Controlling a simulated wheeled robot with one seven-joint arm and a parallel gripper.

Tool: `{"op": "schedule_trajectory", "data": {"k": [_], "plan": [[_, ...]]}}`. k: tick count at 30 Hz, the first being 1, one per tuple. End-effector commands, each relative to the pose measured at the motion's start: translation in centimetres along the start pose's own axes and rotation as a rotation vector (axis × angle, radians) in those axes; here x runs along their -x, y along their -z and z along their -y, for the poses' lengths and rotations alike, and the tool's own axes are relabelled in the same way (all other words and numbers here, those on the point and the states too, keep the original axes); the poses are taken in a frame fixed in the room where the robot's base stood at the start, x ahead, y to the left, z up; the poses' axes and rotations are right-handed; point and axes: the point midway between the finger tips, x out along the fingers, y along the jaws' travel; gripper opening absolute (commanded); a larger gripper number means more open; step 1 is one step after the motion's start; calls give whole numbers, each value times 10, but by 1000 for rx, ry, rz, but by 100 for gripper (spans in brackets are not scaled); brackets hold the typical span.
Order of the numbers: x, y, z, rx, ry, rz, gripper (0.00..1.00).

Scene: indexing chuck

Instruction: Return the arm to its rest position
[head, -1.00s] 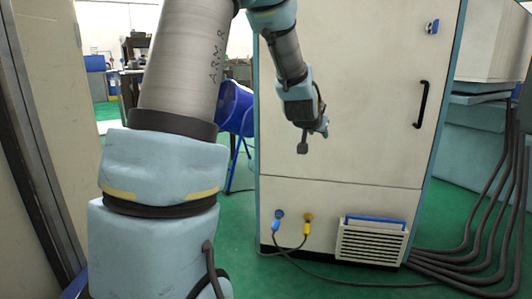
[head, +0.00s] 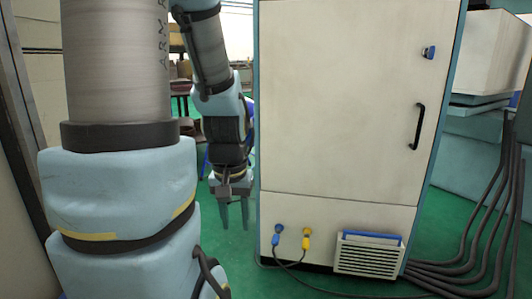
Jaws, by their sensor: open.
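My arm is folded on the left side of the head view, with its thick lower links close to the camera. My gripper (head: 235,214) hangs below the wrist and points down over the green floor. Its two fingers are apart with nothing between them. It is just left of the cabinet's left edge in the picture. Whether it is close to the cabinet in depth I cannot tell.
A tall white cabinet (head: 335,100) with a black handle (head: 417,127) fills the middle. Blue and yellow plugs with cables and a vent (head: 369,255) are at its base. Thick dark hoses (head: 495,215) run along the right. Green floor (head: 300,287) shows in front.

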Motion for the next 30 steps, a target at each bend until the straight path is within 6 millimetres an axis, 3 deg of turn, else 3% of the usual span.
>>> {"op": "schedule_trajectory", "data": {"k": [1,6,24,30], "plan": [[30,4,0,0,0,-1,41],[85,12,0,-1,0,-2,41],[273,38,-1,-2,0,-3,41],[321,45,-1,-2,0,-3,41]]}}
